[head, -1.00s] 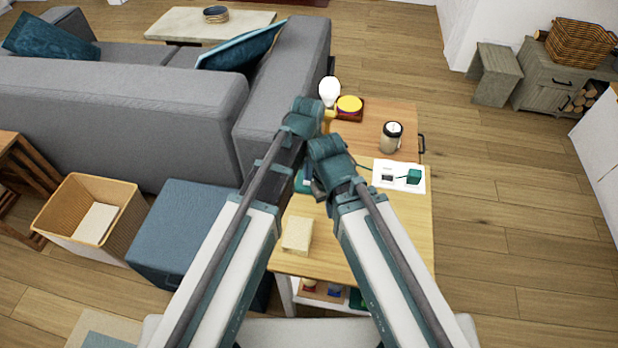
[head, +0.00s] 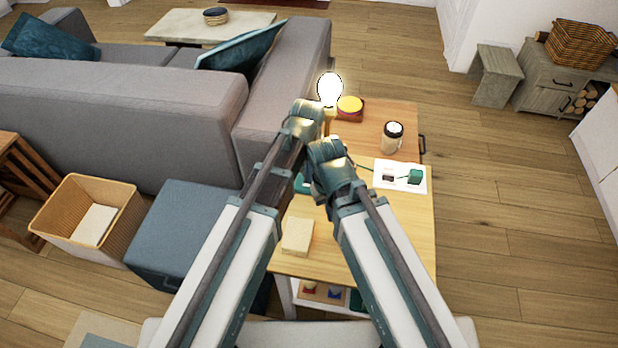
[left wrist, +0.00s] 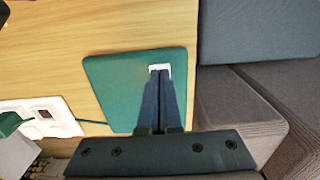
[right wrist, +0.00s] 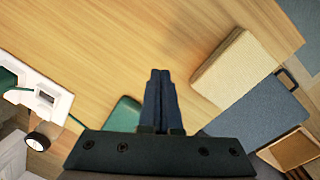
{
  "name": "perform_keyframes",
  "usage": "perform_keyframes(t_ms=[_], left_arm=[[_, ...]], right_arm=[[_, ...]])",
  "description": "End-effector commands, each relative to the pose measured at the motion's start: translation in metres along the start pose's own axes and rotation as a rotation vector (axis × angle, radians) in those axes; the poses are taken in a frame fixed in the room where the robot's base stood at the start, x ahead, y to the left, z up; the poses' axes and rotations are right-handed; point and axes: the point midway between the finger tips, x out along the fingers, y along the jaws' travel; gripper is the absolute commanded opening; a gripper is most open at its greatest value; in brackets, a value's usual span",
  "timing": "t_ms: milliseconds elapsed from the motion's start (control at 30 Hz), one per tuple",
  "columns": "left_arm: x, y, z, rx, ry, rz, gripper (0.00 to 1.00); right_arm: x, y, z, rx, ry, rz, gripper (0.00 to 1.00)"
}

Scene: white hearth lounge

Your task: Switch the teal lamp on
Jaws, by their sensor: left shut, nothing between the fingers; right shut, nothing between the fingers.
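A bulb (head: 330,90) glows bright white at the table's far end, above a yellowish neck. My arms hide whether it joins the teal base below. The flat teal base (left wrist: 115,85) lies on the wooden table, with a white switch (left wrist: 164,67) near its edge. My left gripper (left wrist: 160,72) is shut and empty, its tips at the switch and partly covering it; I cannot tell whether they touch. My right gripper (right wrist: 160,72) is shut and empty over the table, beside the teal base. In the head view my wrists hide the fingers and most of the base.
On the wooden table (head: 400,225) are a white socket board (head: 385,168) with a teal plug (head: 415,177), a lidded jar (head: 392,138), a red and yellow round item (head: 350,108) and a beige block (head: 297,236). A grey sofa (head: 120,125) stands left.

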Motion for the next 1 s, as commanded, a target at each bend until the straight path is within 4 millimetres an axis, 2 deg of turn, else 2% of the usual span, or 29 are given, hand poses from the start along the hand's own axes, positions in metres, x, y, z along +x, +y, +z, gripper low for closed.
perform_keyframes(t_ms=[1000], left_arm=[[-0.071,0.0,0.0,0.0,0.0,0.0,0.0]], right_arm=[[-0.071,0.007,0.004,0.0,0.0,0.0,0.0]])
